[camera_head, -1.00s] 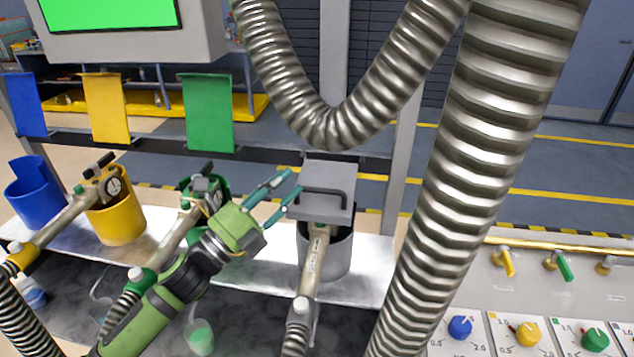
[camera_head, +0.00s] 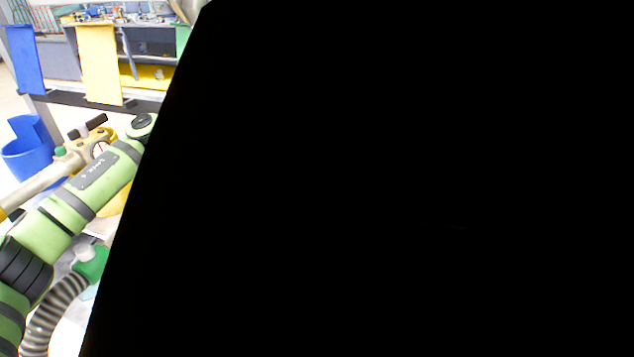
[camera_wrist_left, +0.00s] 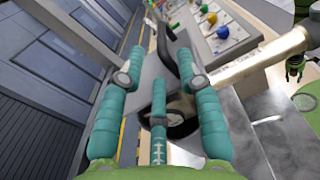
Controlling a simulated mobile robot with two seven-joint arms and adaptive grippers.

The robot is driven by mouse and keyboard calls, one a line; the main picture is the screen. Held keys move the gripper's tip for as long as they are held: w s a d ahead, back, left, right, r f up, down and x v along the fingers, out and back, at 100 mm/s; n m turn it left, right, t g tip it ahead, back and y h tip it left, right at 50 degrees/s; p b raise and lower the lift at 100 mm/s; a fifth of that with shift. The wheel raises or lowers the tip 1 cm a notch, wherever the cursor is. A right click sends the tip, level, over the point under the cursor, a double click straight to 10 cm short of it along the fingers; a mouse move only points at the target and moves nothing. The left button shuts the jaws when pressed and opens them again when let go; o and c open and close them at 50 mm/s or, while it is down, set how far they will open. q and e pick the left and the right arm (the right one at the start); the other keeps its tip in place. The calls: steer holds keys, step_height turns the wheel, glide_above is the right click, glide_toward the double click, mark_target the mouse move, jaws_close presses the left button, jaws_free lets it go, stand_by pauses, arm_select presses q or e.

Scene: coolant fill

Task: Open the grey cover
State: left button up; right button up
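In the left wrist view, the grey cover (camera_wrist_left: 146,75) is a flat plate with a dark curved handle (camera_wrist_left: 186,64). My left gripper (camera_wrist_left: 160,50) has its teal fingers spread over the cover, with the handle between them near the right fingertip. I cannot tell if a finger touches the handle. Part of a dark round opening (camera_wrist_left: 182,128) shows below the plate. The cover's exact tilt is unclear. In the head view the cover and left fingers are hidden. A small dark shape at the right edge of the wrist view looks like my right gripper (camera_wrist_left: 293,72); its fingers are unclear.
Most of the head view is black. At its left are a blue bin (camera_head: 27,152), a blue flag (camera_head: 25,60), a yellow flag (camera_head: 99,63) and my green arm. In the wrist view, a pale nozzle pipe (camera_wrist_left: 250,68) is close right of the fingers, and a knob panel (camera_wrist_left: 222,38) is beyond.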

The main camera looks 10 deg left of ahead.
mark_target(310, 167)
arm_select(q)
steer(key=shift+s+d+r+p, duration=0.15)
steer(key=shift+s+d+p, duration=0.15)
steer(key=shift+d+p, duration=0.25)
steer(key=shift+s+d+r+p, duration=0.15)
steer(key=shift+s+d+p, duration=0.15)
steer(key=shift+d+p, duration=0.25)
steer(key=d, duration=0.2)
steer(key=d+p, duration=0.1)
steer(key=shift+s+d+f+p, duration=0.1)
steer(key=shift+s+d+p, duration=0.1)
steer(key=shift+d+p, duration=0.15)
steer(key=shift+d, duration=0.35)
steer(key=shift+s+d+f, duration=0.1)
steer(key=shift+f, duration=0.1)
arm_select(e)
steer(key=r, duration=0.3)
steer(key=shift+s+a+r, duration=0.3)
steer(key=shift+a+r, duration=0.05)
steer(key=shift+r, duration=0.05)
arm_select(q)
steer(key=shift+c, duration=0.4)
jaws_close()
